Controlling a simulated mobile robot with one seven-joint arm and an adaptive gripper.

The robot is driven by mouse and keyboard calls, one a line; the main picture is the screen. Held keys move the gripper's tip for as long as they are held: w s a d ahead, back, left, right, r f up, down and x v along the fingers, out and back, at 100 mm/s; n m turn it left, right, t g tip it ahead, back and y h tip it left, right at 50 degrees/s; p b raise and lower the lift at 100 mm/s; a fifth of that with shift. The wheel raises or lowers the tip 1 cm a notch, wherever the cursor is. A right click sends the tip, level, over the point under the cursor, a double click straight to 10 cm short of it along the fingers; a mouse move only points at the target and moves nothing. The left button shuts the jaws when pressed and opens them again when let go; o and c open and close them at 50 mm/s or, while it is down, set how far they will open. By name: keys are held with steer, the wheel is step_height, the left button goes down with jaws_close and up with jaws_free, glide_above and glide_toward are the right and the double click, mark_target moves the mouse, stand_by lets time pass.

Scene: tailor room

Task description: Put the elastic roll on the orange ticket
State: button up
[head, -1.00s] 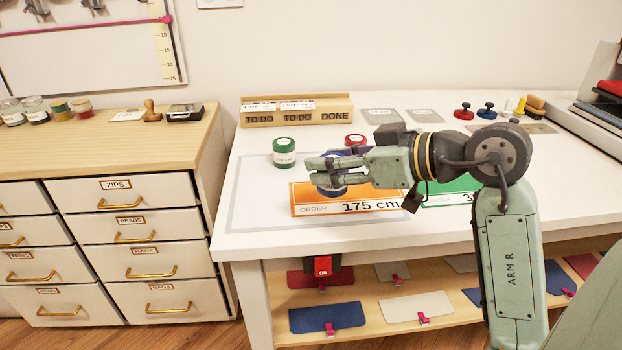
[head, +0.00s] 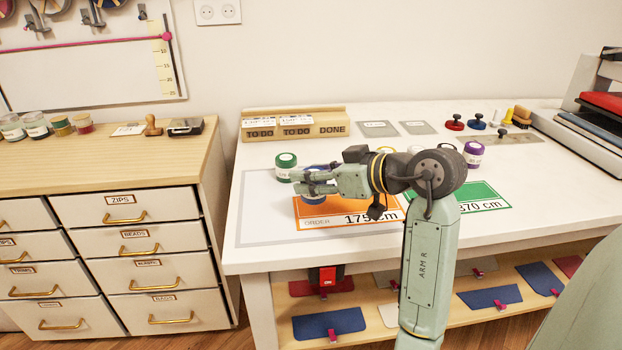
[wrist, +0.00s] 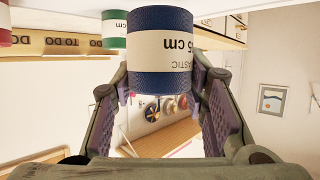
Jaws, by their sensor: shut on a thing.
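The elastic roll is a blue spool with a white label; in the wrist view the elastic roll (wrist: 163,75) sits between my two fingers, its label upside down and reading "ELASTIC". My gripper (head: 316,186) is shut on it. In the head view the blue roll (head: 314,199) shows under the fingers, over the left part of the orange ticket (head: 322,221), which reads "ORDER" and 175 cm. The ticket lies flat on the white table, its upper right covered by my arm. Whether the roll touches the ticket is not clear.
A green roll (head: 286,169) stands just left of and behind my gripper. A purple roll (head: 474,156) stands right of my arm, behind a green ticket (head: 485,197). A wooden TO DO/DONE holder (head: 292,126) stands at the back. The table's front left is clear.

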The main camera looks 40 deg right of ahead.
steer(key=shift+w+d, duration=0.3)
steer(key=shift+w, duration=0.25)
steer(key=shift+w+d, duration=0.25)
steer(key=shift+w, duration=0.25)
steer(key=shift+w+f, duration=0.15)
steer(key=shift+f, duration=0.05)
steer(key=shift+f+p, duration=0.5)
steer(key=shift+f, duration=1.15)
steer(key=shift+f, duration=0.15)
steer(key=o, duration=1.1)
steer(key=b+v, duration=0.2)
steer(key=v, duration=1)
